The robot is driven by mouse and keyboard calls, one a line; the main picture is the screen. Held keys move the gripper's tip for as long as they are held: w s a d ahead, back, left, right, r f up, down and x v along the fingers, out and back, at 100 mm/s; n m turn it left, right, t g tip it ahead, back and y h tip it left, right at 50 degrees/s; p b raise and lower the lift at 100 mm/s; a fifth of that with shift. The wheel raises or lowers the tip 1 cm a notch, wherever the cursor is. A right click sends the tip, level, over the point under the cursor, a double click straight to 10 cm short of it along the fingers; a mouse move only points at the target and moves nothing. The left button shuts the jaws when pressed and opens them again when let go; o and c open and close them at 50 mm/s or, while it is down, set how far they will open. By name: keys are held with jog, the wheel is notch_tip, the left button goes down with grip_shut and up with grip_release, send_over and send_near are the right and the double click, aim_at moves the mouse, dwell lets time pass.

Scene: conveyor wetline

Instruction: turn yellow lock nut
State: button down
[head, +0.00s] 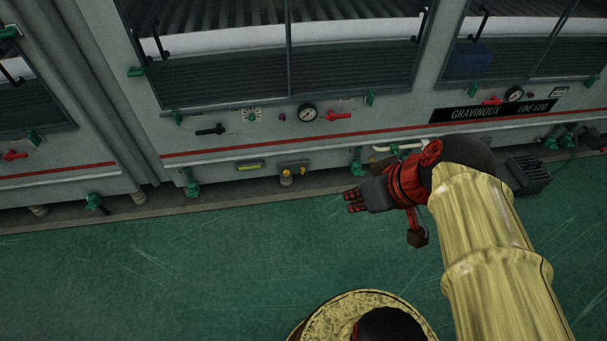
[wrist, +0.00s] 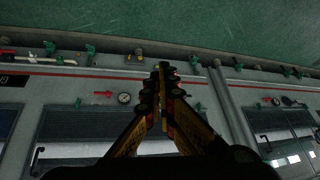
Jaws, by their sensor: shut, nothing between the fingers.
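A small brown-grey block (head: 293,166) with yellow parts (head: 287,173) on it sits low on the machine's front, left of my gripper in the head view. The yellow lock nut seems to be among these parts, but they are too small to tell apart. My gripper (head: 353,201) is red and dark grey, shut and empty. It points left over the green floor in the head view, apart from the block. In the wrist view my shut gripper (wrist: 164,68) points up toward the machine's lower edge. Its fingers hide part of the machine there.
The grey machine front carries green valves (head: 191,184), a gauge (head: 308,113), a red handle (head: 337,116) and a black handle (head: 210,130). A pale pipe (head: 398,147) runs behind my wrist. A dark box (head: 529,174) stands at the right. The green floor (head: 180,270) is clear.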

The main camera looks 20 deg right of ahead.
jog(key=s+d+y, duration=0.1)
jog(key=s+d, duration=0.1)
jog(key=d, duration=0.6)
jog(key=s+d+y, duration=0.1)
jog(key=s+d, duration=0.1)
jog(key=d, duration=0.7)
jog(key=shift+s+f+m+t, duration=0.3)
jog(key=shift+s+f, duration=0.1)
dwell(3.0)
jog(key=c, duration=2.3)
grip_release()
jog(key=shift+c, duration=0.2)
jog(key=o, duration=0.9)
jog(key=shift+s, duration=0.1)
